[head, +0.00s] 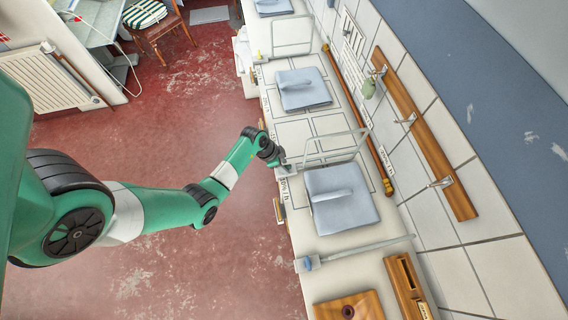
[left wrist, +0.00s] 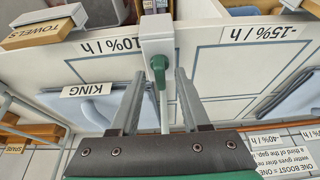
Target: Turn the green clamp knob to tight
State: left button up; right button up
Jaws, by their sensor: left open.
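The green clamp knob (left wrist: 158,68) shows in the left wrist view, on the front of a white block (left wrist: 157,38) at the counter edge. Its narrow grip points down in that picture, and a pale rod runs from below it between my fingers. My left gripper (left wrist: 157,92) is open, with one finger on each side of the knob's line and visible gaps to it. In the head view my left gripper (head: 280,163) is at the counter's front edge, and the knob is hidden or too small to make out there. My right gripper is not in view.
The white counter (head: 330,276) carries blue-grey folded cloths (head: 336,215) and other rods, one with a blue knob (head: 311,263). A wooden block (head: 350,306) lies at the near end. A wooden rail (head: 425,140) is on the tiled wall. The red floor (head: 185,110) is open.

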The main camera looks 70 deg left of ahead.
pick_arm(q)
jog(key=shift+w+f, duration=0.1)
jog(key=shift+f, duration=0.05)
grip_shut()
